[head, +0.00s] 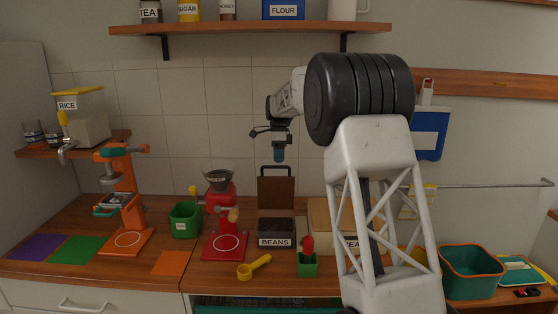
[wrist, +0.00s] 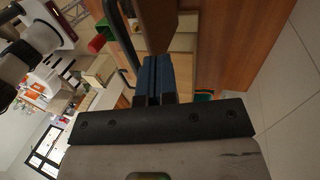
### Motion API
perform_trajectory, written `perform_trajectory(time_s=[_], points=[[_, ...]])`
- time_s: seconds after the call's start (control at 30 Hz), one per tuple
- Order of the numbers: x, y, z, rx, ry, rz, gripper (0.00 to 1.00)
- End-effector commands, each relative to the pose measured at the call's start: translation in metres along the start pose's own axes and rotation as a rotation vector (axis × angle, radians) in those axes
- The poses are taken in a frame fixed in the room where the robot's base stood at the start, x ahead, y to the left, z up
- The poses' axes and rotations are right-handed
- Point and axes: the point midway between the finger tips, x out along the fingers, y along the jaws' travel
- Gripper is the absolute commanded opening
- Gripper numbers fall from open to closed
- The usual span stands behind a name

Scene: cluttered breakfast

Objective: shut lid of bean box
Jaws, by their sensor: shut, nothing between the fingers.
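The bean box (head: 276,241) stands on the counter, labelled BEANS, with dark beans inside. Its brown lid (head: 276,190) is open and stands upright at the back, with a dark handle on its top edge. My gripper (head: 279,155) is shut and empty, pointing down just above the lid's handle in the head view. In the wrist view my gripper's blue fingers (wrist: 159,75) are together. A brown panel that looks like the lid (wrist: 157,25) is close beyond the fingertips, with a dark handle bar on its left. Whether they touch I cannot tell.
A red grinder (head: 222,215) stands left of the box, a yellow scoop (head: 252,268) in front left. A green holder with a red top (head: 307,262) is in front right. A tan box (head: 320,212) stands right, partly behind my arm. A shelf (head: 250,29) runs above.

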Motion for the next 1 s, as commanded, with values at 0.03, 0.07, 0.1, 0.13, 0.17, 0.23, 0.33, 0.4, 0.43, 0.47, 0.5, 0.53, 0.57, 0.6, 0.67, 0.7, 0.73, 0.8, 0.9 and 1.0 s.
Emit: perform_trajectory(time_s=[0.03,0.07,0.1,0.13,0.17,0.23,0.33,0.4,0.43,0.47,0.5,0.53,0.57,0.6,0.67,0.7,0.73,0.8,0.9,1.0], points=[[0.002,0.004,0.000,0.000,0.000,0.000,0.00],[0.003,0.006,0.000,0.000,0.000,0.000,0.00],[0.004,0.007,0.000,0.000,0.000,-0.001,0.00],[0.005,0.009,0.000,0.000,0.000,-0.001,0.00],[0.005,0.010,0.000,0.000,0.000,0.000,0.00],[0.007,0.011,0.000,0.000,0.000,0.000,0.00],[0.007,0.012,0.000,0.000,0.000,0.000,0.00],[0.007,0.012,0.000,0.000,0.000,0.000,0.00],[0.007,0.012,0.000,0.000,0.000,0.000,0.00],[0.007,0.012,0.000,0.000,0.000,0.000,0.00],[0.007,0.012,0.000,0.000,0.000,0.000,0.00],[0.007,0.012,0.000,0.000,0.000,0.000,0.00],[0.007,0.012,0.000,0.000,0.000,0.000,0.00],[0.007,0.012,0.000,0.000,0.000,0.000,0.00],[0.007,0.012,0.000,0.000,0.000,0.000,0.00],[0.007,0.013,0.000,0.000,0.000,-0.001,0.00],[0.007,0.013,0.000,0.000,0.000,-0.002,0.00],[0.007,0.013,0.000,0.000,0.000,-0.005,0.00],[0.007,0.015,0.000,0.000,0.000,-0.013,0.00],[0.007,0.018,0.000,0.000,0.000,-0.026,0.00]])
